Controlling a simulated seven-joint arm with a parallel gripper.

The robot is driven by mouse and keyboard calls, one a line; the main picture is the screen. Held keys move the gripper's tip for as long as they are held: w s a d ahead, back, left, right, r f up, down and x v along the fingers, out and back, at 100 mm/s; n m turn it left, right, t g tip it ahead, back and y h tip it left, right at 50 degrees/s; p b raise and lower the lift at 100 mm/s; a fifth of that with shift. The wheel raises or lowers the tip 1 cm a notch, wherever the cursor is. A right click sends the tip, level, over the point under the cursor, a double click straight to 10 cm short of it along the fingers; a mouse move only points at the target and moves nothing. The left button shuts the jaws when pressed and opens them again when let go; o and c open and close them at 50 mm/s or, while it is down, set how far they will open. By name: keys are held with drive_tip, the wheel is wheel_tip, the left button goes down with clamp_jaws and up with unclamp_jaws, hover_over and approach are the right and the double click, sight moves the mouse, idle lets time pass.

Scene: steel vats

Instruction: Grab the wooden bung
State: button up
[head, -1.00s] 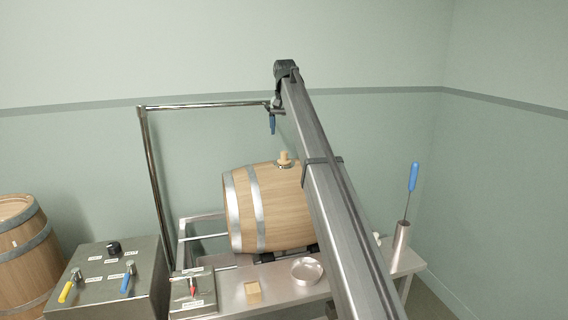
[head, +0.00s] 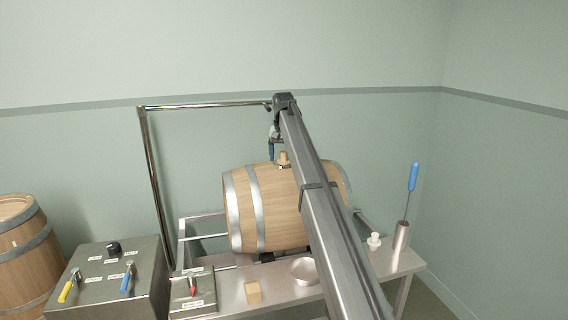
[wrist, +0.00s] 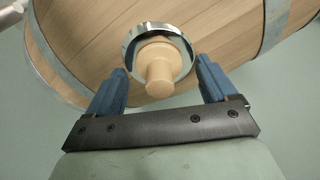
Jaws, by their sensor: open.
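The wooden bung (head: 284,158) stands upright in the top of the barrel (head: 262,205) in the head view. In the wrist view the bung (wrist: 160,72) sits inside a shiny metal ring (wrist: 130,42) on the barrel (wrist: 85,45). My gripper (head: 272,157) is just left of the bung in the head view, pointing down. In the wrist view my gripper (wrist: 161,80) is open, with one blue finger on each side of the bung and gaps between. I cannot tell whether the fingertips reach past its sides.
A bench (head: 230,292) in front holds a small wooden block (head: 253,292), a round dish (head: 304,271), a white stopper (head: 374,241) and a cylinder with a blue-handled tool (head: 412,178). A steel pipe frame (head: 152,180) rises left of the barrel; a control box (head: 110,280) stands at lower left.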

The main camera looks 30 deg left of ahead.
drive_tip(key=c, duration=1.1)
